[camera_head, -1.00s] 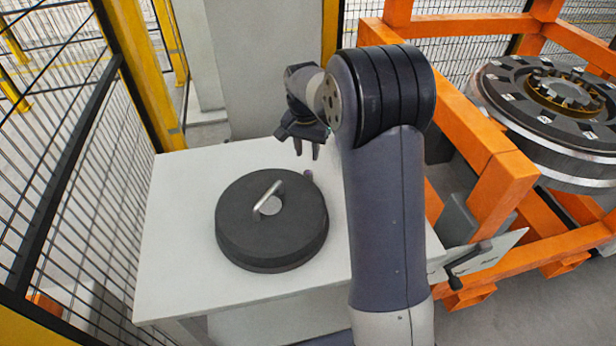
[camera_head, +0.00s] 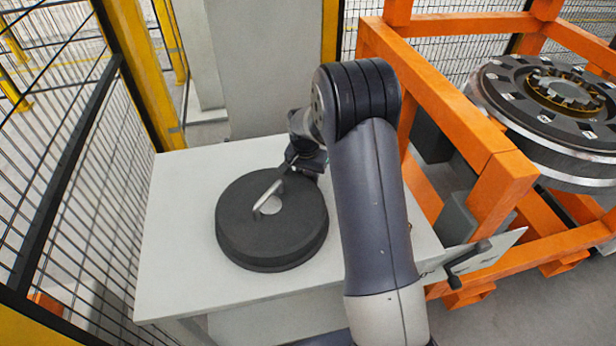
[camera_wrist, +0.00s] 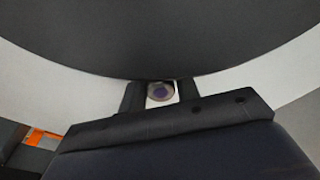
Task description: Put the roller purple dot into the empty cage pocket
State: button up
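The roller purple dot (camera_wrist: 160,91) shows end-on in the wrist view, a small pale cylinder with a purple centre. It stands on the white table beside the dark round disc. My gripper (camera_wrist: 161,97) has one dark finger on each side of the roller. A narrow light gap shows beside the roller, so the fingers look open around it. In the head view my gripper (camera_head: 306,164) is low at the disc's far right edge and hides the roller. The bearing cage (camera_head: 562,91), a ring with gold parts, sits at the right; its empty pocket cannot be made out.
The dark disc (camera_head: 245,235) with a metal handle (camera_head: 268,195) lies on the white table (camera_head: 180,190), close to my gripper. An orange frame (camera_head: 475,150) stands right of the table around the wheel. A mesh fence (camera_head: 70,190) bounds the left. The table's left side is clear.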

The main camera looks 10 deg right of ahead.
jog(key=shift+c, duration=0.5)
grip_shut()
notch_tip(320, 180, up, 10)
jog(key=shift+r+b, duration=0.1)
jog(key=shift+b, duration=0.3)
